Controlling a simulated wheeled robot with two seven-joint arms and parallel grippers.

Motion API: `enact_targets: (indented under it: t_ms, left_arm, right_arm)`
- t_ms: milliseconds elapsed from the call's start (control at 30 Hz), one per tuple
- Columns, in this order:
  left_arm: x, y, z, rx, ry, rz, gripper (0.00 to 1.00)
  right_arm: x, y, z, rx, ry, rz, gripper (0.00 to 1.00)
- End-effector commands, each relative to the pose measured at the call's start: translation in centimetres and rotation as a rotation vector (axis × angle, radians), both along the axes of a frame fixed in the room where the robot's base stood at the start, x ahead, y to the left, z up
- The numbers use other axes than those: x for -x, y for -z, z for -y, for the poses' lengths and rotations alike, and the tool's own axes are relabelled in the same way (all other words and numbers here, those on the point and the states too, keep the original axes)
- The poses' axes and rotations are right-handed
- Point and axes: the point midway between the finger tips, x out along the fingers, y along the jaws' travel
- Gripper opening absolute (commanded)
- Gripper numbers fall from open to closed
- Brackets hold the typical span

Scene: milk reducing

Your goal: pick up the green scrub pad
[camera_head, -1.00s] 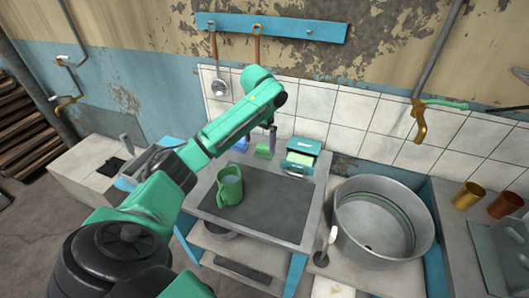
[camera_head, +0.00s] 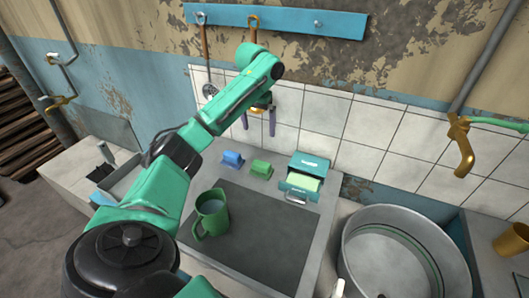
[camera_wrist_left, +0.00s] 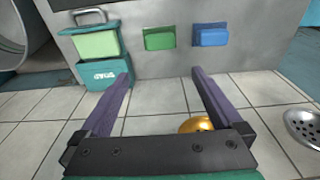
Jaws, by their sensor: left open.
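A small green scrub pad (camera_head: 261,168) with a raised top lies at the back of the grey worktop, beside a similar blue pad (camera_head: 232,159). Both show in the left wrist view, the green pad (camera_wrist_left: 160,38) left of the blue one (camera_wrist_left: 210,35). My left gripper (camera_head: 258,120) is open and empty. In the head view its fingers hang above and behind the green pad, in front of the tiled wall. In the left wrist view the gripper (camera_wrist_left: 160,75) has the green pad beyond and between its fingertips, not touching it. My right gripper is not in view.
A teal box (camera_head: 308,164) with a light green block inside stands right of the pads. A green mug (camera_head: 212,215) stands on the dark mat (camera_head: 262,235). A large metal basin (camera_head: 400,250) is at the right. The tiled wall (camera_head: 330,120) is close behind.

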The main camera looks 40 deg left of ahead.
Motion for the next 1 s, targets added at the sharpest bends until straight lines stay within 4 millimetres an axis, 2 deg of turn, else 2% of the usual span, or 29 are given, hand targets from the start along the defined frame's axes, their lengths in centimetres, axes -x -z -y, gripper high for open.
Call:
enact_targets:
  t_ms: [33,167,300,600,767,900,1000]
  left_arm:
    - [0.0,2.0,0.0,0.0,0.0,0.0,1.0]
    - [0.0,3.3,0.0,0.0,0.0,0.001,1.0]
    - [-0.1,4.3,0.0,-0.001,0.0,-0.003,1.0]
    - [-0.9,11.3,-0.3,-0.001,0.0,-0.003,1.0]
    - [-1.1,13.3,-0.4,-0.001,-0.001,-0.003,1.0]
    - [-1.3,16.1,-0.5,0.0,0.0,-0.003,1.0]
    - [-1.4,17.3,-0.5,-0.001,0.001,0.0,1.0]
  right_arm:
    - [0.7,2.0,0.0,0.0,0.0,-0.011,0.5]
    - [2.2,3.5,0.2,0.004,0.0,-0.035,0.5]
    - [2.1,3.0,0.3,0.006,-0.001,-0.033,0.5]
    - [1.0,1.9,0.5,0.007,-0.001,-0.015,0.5]
    - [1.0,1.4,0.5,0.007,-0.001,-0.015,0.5]
    - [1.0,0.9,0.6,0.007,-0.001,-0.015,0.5]
    - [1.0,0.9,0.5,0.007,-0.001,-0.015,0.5]
